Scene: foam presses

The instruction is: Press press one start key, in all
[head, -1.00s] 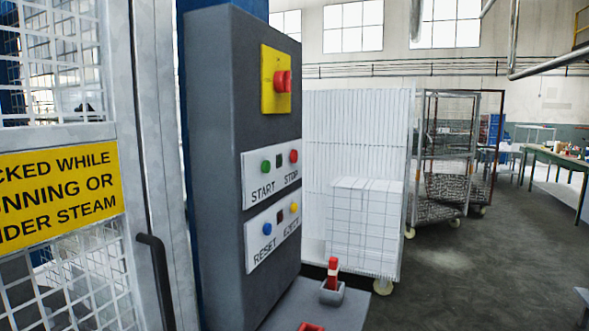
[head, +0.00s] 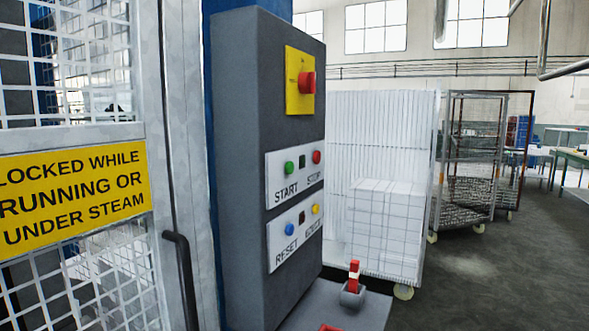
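The grey control box (head: 240,150) stands upright in the middle of the head view. Its upper white plate carries the green START key (head: 289,168) on the left and the red STOP key (head: 316,157) on the right, with a small dark square between them. A lower plate holds the blue RESET key (head: 289,229) and a yellow key (head: 315,209) whose label is hard to read. A red knob (head: 307,83) sits on a yellow plate above. Neither of my grippers is in view.
A mesh gate with a yellow warning sign (head: 75,193) and a dark handle (head: 182,278) stands at left. A grey ledge (head: 345,313) below the box bears a red-topped item (head: 353,277). A trolley of white panels (head: 385,225) and wire carts (head: 466,160) stand behind. Open floor (head: 490,285) lies at right.

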